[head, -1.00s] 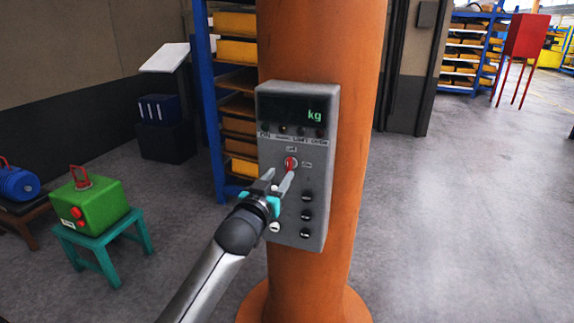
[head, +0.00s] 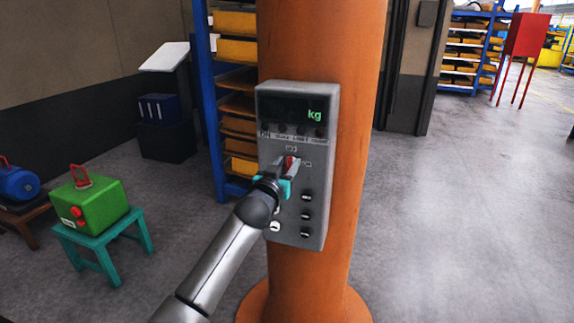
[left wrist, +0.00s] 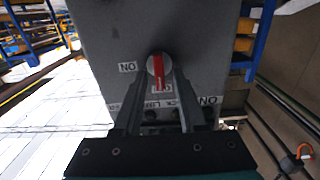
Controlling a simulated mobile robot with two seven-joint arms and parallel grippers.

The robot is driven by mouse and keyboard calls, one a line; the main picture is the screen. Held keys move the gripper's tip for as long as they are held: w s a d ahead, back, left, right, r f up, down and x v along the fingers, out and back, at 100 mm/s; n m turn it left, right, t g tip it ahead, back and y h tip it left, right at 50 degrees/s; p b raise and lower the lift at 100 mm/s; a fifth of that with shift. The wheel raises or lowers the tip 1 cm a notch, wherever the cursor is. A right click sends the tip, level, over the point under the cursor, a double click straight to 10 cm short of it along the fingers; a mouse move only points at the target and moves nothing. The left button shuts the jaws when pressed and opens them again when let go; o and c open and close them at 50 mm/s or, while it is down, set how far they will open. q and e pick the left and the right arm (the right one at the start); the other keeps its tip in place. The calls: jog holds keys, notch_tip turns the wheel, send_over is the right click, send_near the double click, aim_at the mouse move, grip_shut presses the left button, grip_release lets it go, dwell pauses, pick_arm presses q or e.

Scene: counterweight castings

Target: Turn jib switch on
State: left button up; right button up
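The jib switch (head: 289,161) is a small red handle on a round base, on the grey control box (head: 314,220) fixed to the orange column. My left gripper (head: 287,167) is at the box face. In the left wrist view its two fingers (left wrist: 160,88) are apart, one on each side of the handle; I cannot tell whether they touch it. In the head view the fingers partly cover the switch. My right gripper is not in view.
The box has a display (head: 297,112) showing green "kg", a row of small lamps below it, and several dark knobs (head: 305,215) lower down. Open floor lies at right.

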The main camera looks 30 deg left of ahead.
pick_arm(q)
grip_shut()
jog(key=shift+m, duration=0.4)
jog(key=shift+d+m+p, duration=0.15)
jog(key=shift+m+p, duration=0.5)
jog(key=shift+m, duration=0.45)
jog(key=m, duration=0.1)
jog(key=m+p, duration=0.1)
jog(key=m, duration=0.1)
jog(key=shift+w+d+f+m, duration=0.1)
jog(key=shift+d+m, duration=0.05)
jog(key=shift+m, duration=0.15)
jog(key=m, duration=0.7)
jog(key=f+m+p, duration=0.1)
jog(key=m, duration=0.3)
jog(key=shift+d, duration=0.25)
jog(key=shift+m, duration=0.4)
